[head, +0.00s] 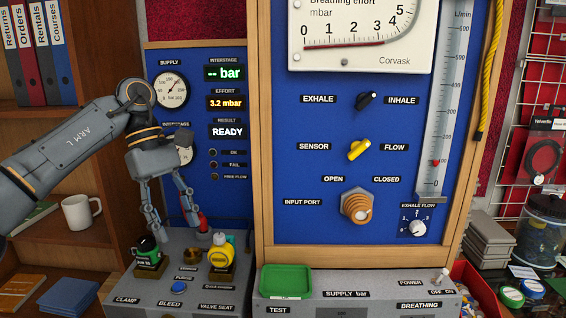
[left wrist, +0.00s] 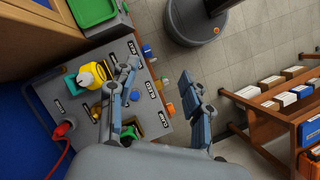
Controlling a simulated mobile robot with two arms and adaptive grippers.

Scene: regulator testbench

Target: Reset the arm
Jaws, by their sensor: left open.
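My left arm comes in from the left in the head view. Its gripper (head: 177,232) points down over the back of the grey bench unit (head: 205,305). The two fingers are apart with nothing between them. The left wrist view shows the same open gripper (left wrist: 160,72) above the bench. A green and black regulator (head: 147,252) stands near the left finger. A yellow regulator (head: 220,250) stands to the right, with a small brass fitting (head: 193,254) between them. A red plug (head: 203,222) is partly hidden by the fingers. My right gripper is out of view.
The blue panel has a yellow sensor/flow knob (head: 358,150), a black exhale/inhale knob (head: 366,100) and an orange-ringed input port (head: 356,207). An empty green tray (head: 286,281) sits on the right unit. A white mug (head: 80,212) is on the left shelf.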

